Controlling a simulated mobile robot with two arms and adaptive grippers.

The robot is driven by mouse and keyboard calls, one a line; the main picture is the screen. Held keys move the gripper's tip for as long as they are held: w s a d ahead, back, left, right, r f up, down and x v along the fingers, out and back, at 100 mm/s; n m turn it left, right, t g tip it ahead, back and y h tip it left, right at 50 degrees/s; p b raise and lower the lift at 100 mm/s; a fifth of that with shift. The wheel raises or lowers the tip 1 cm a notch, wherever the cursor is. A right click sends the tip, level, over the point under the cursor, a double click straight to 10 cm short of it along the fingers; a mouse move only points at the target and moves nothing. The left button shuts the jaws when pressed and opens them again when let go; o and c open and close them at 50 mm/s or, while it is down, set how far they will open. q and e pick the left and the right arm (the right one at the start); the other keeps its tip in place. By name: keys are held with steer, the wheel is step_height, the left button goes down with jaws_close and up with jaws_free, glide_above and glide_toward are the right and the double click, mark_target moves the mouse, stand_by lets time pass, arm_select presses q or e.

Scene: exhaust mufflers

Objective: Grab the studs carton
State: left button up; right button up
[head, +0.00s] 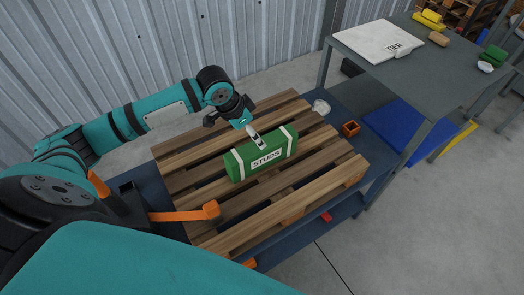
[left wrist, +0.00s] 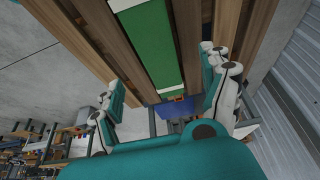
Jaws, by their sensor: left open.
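The green studs carton (head: 270,152), with white bands and a "STUDS" label, lies on a wooden pallet (head: 205,172). My left gripper (head: 254,134) is just over the carton's far upper edge in the head view, with a finger in front of part of it. In the left wrist view the carton (left wrist: 150,45) appears as a green strip with a white band, in the gap between the spread fingers of my left gripper (left wrist: 163,85). The gripper is open and holds nothing. Whether a finger touches the carton is hard to tell. My right gripper is not in view.
An orange bar (head: 185,215) reaches over the pallet's near left edge. A small orange-brown box (head: 350,128) and a clear roundish item (head: 320,106) sit right of the pallet.

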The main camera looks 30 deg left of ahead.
mark_target(265, 149)
arm_select(q)
steer(key=x, duration=0.6)
steer(key=shift+w+f, duration=0.15)
steer(key=shift+f, duration=0.1)
steer(key=shift+w+d+f, duration=0.15)
steer(key=shift+f, duration=0.3)
steer(key=x, duration=0.4)
steer(key=shift+d+f+p, duration=0.15)
steer(key=shift+f+p, duration=0.05)
steer(key=shift+p, duration=0.2)
steer(key=shift+f, duration=0.2)
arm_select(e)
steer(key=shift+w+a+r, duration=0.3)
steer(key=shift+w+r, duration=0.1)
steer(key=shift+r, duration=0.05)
arm_select(q)
steer(key=c, duration=1.5)
